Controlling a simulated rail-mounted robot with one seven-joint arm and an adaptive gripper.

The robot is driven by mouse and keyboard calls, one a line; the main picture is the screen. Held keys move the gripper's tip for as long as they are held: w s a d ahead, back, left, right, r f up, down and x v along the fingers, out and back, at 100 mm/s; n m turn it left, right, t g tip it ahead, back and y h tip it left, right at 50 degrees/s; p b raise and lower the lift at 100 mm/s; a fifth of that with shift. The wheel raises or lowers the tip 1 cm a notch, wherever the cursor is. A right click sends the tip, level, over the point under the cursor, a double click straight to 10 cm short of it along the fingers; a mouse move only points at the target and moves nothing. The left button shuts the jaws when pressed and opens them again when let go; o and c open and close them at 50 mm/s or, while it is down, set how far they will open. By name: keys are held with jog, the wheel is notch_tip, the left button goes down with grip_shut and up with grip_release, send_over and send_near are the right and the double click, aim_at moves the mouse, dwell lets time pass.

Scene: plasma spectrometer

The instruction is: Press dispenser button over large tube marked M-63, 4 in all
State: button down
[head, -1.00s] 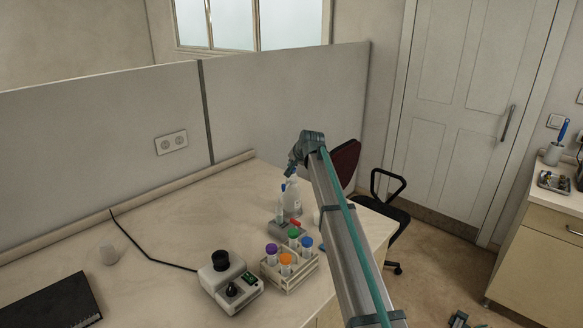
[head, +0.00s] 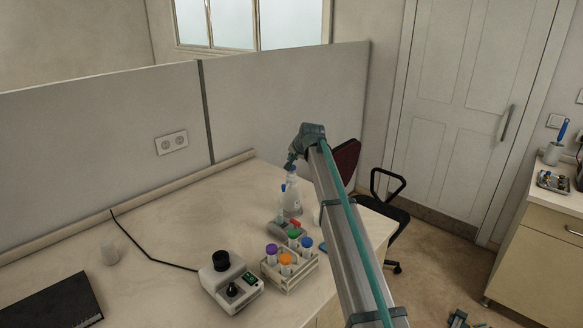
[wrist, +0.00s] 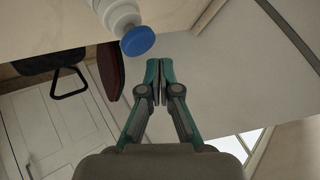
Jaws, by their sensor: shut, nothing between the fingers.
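The dispenser is a pale bottle (head: 291,200) standing on the table near its far right corner in the head view. In the wrist view its white neck (wrist: 117,13) and round blue button (wrist: 138,41) show at the top. My gripper (wrist: 160,68) is shut and empty, its fingertips beside the button and apart from it in that view. In the head view the gripper (head: 290,162) is small, close to the bottle's top; contact cannot be told there. Several large tubes with coloured caps stand in a light rack (head: 290,285). No M-63 mark is readable.
A small grey holder with a red-topped item (head: 295,223) stands between bottle and rack. A white device with a black knob (head: 228,282) is left of the rack. A partition (head: 100,130) stands behind.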

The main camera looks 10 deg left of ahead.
jog(key=shift+r+p, duration=0.7)
jog(key=shift+r, duration=1.6)
